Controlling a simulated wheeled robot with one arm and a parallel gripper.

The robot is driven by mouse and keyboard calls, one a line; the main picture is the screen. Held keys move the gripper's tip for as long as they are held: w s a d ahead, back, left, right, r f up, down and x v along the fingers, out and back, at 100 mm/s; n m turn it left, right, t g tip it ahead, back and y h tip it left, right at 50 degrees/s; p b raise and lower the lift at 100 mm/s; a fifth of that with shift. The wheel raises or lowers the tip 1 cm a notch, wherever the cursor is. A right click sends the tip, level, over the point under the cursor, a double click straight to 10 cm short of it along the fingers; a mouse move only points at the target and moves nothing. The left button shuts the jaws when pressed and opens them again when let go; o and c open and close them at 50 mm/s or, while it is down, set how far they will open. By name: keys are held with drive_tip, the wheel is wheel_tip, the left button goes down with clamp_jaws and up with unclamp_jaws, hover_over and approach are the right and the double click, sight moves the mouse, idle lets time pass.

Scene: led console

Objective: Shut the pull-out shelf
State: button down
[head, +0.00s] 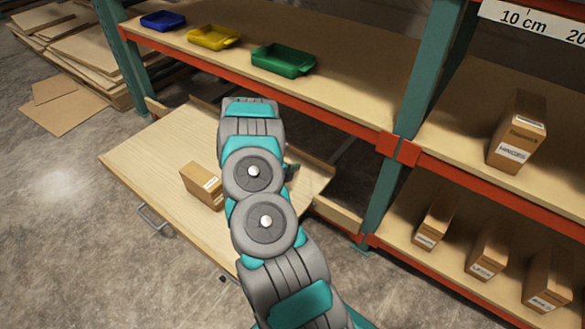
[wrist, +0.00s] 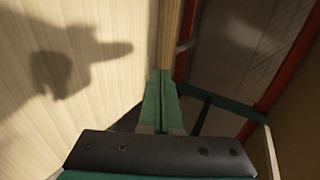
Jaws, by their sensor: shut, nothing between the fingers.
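The pull-out shelf (head: 150,160), a pale wooden board, stands far out from the lower level of the rack in the head view. A metal handle (head: 152,219) is on its front edge. A small cardboard box (head: 203,185) sits on it. My arm hides part of the board and most of my gripper. In the wrist view, my gripper (wrist: 162,78) has its two green fingers together and empty. The shelf's surface (wrist: 70,120) fills the left side there, with a shadow on it. The fingertips are near the shelf's wooden edge strip (wrist: 170,40); I cannot tell whether they touch.
Blue (head: 163,21), yellow (head: 213,37) and green (head: 283,60) bins stand on the rack level above. A teal post (head: 382,195) is right of the shelf. Labelled boxes stand on the right bay. Flat cardboard (head: 62,115) lies at left; floor in front is clear.

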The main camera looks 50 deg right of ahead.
sight(313, 158)
drive_tip(key=x, duration=0.5)
drive_tip(key=shift+d+f+p, duration=0.15)
drive_tip(key=shift+d+p, duration=0.05)
drive_tip(key=shift+p, duration=0.1)
drive_tip(key=d, duration=0.3)
drive_tip(key=shift+w+d+p, duration=0.1)
drive_tip(key=shift+d+p, duration=0.05)
drive_tip(key=shift+p, duration=0.15)
drive_tip(key=shift+w+d+f, duration=0.1)
drive_tip(key=shift+w+d, duration=0.05)
drive_tip(key=shift+d, duration=0.3)
